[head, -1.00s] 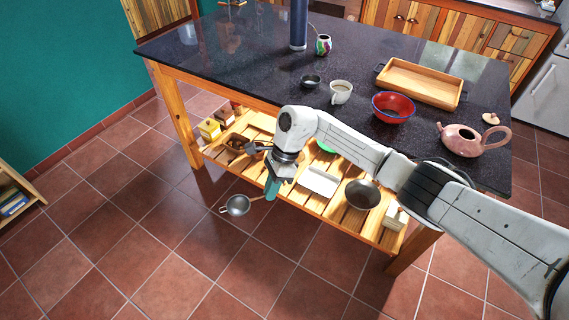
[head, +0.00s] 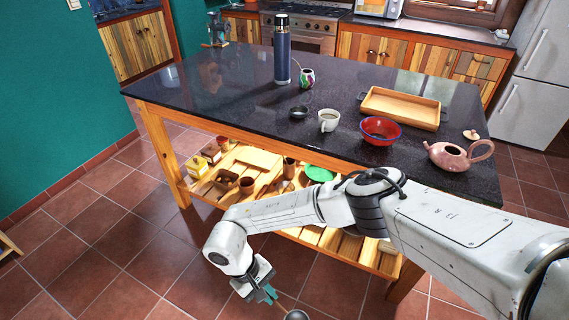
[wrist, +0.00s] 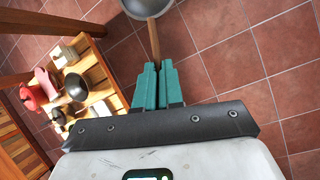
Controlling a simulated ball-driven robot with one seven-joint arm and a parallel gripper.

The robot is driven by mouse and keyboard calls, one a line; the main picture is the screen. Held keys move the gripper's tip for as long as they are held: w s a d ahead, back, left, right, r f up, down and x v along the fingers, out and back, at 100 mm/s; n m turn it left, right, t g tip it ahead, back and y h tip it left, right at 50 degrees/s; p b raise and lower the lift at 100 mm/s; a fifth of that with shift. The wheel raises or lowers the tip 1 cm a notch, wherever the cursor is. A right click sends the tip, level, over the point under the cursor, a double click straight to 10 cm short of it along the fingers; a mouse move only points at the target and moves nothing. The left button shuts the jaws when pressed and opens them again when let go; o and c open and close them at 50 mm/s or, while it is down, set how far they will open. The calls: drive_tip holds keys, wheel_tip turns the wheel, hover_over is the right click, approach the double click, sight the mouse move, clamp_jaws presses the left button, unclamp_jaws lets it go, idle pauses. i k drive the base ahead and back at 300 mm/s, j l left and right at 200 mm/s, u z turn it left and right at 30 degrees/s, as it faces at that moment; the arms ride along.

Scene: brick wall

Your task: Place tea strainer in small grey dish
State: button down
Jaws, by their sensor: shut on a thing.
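My gripper (head: 266,294) is shut on the wooden handle of the tea strainer (head: 296,315), low in front of the table. The strainer's metal bowl is cut off by the bottom edge of the head view. In the wrist view, the teal fingers (wrist: 152,72) pinch the handle end, and the strainer's bowl (wrist: 146,8) is cut off at the top edge. The small grey dish (head: 299,112) sits on the dark tabletop, left of the white mug, well above and away from my gripper. The dish is not seen in the wrist view.
On the dark tabletop (head: 225,100) stand a tall blue flask (head: 282,52), a patterned cup (head: 307,78), a white mug (head: 329,120), a red bowl (head: 380,131), a wooden tray (head: 402,107) and a pink teapot (head: 455,155). A slatted lower shelf holds several items.

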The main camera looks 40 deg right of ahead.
sight(298, 119)
drive_tip(key=i+j, duration=1.2)
drive_tip(key=i+j+z, duration=0.15)
drive_tip(key=i+j, duration=0.45)
drive_tip(key=i+j+z, duration=0.1)
drive_tip(key=i+j, duration=0.5)
drive_tip(key=j+z, duration=0.2)
drive_tip(key=z, duration=1.45)
